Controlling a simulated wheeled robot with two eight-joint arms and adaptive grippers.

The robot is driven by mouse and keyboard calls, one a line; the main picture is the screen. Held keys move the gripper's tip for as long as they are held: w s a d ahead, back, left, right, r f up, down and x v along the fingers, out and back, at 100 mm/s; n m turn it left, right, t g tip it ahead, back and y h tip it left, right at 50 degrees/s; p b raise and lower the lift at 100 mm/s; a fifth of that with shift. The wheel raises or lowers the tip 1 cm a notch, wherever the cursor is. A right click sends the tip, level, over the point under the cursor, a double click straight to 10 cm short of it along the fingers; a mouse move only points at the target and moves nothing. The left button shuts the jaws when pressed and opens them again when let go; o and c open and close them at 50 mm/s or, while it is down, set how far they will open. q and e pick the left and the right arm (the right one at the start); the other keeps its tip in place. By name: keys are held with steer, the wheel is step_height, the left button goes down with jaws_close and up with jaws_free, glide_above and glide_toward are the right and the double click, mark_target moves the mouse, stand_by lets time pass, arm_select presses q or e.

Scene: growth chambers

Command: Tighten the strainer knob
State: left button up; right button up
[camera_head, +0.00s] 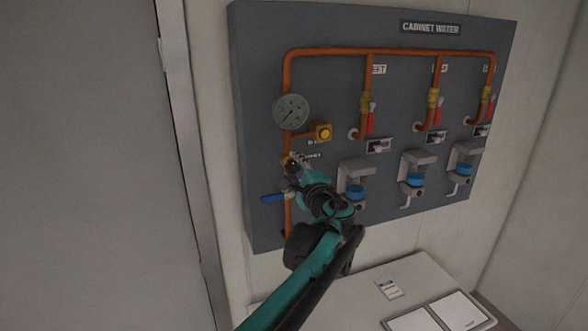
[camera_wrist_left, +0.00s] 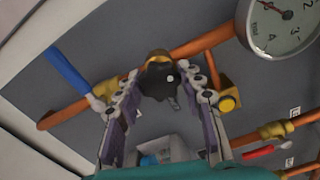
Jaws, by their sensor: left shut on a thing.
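The strainer knob (camera_wrist_left: 160,80) is a dark round knob with a small light dot, on a brass fitting (camera_wrist_left: 158,56) of the copper pipe. It sits between the two fingers of my left gripper (camera_wrist_left: 158,90) in the left wrist view. My left gripper (camera_head: 296,168) is shut on the knob. In the head view the fingers and wrist cover most of the knob, and its fitting shows just below the gauge and the yellow-orange knob. My right gripper is not in view.
A round gauge (camera_head: 291,112) and a yellow-orange knob (camera_head: 322,131) are above my gripper. A blue lever (camera_head: 272,198) is at lower left. Red-handled valves (camera_head: 371,118) and grey taps with blue parts (camera_head: 355,190) are to the right. A white surface (camera_head: 370,290) lies below the panel (camera_head: 260,60).

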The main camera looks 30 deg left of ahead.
arm_select(q)
steer(key=shift+m, duration=0.9)
steer(key=o, duration=1.2)
steer(key=v, duration=1.2)
steer(key=shift+w, duration=0.1)
